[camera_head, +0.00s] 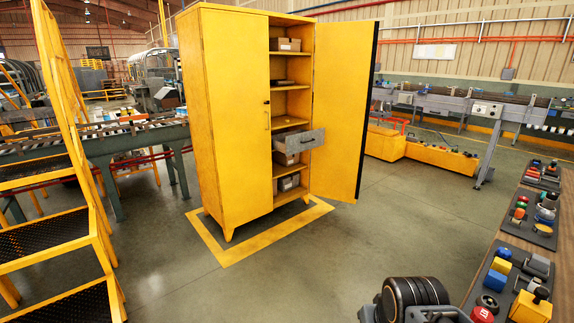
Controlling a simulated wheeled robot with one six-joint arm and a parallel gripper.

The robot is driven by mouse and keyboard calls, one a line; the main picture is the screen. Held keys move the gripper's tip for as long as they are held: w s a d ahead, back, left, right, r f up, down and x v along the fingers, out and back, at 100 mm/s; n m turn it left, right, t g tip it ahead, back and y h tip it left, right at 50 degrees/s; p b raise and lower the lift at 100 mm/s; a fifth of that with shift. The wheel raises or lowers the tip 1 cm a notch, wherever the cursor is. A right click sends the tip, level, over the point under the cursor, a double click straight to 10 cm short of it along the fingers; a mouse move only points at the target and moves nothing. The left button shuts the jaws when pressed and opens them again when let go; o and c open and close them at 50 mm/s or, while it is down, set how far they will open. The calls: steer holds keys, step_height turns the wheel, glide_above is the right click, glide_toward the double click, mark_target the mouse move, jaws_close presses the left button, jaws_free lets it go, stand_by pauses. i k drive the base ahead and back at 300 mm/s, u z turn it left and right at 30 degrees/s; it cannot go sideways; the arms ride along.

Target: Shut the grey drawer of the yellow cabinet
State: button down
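The yellow cabinet (222,125) stands upright in the middle of the view. Its left door is closed and its right door (342,110) is swung wide open to the right. The grey drawer (291,146) sits below the middle of the open right half and sticks out past the cabinet front. Its front panel with a dark handle (309,141) faces the right door, with a gap I cannot judge. The drawer's inside is mostly hidden. My gripper is not in view; a dark ringed part at the bottom right looks like my arm.
Yellow steps (62,200) stand at the left, before a roller conveyor (110,146). A wooden bench (480,282) with coloured controls fills the right front corner. A yellow floor frame (262,238) surrounds the cabinet base. The floor (290,270) before the cabinet is clear.

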mark_target(293, 142)
steer(key=u, duration=0.6)
steer(key=i, duration=4.5)
steer(key=z, duration=1)
steer(key=i, duration=0.7)
steer(key=z, duration=0.25)
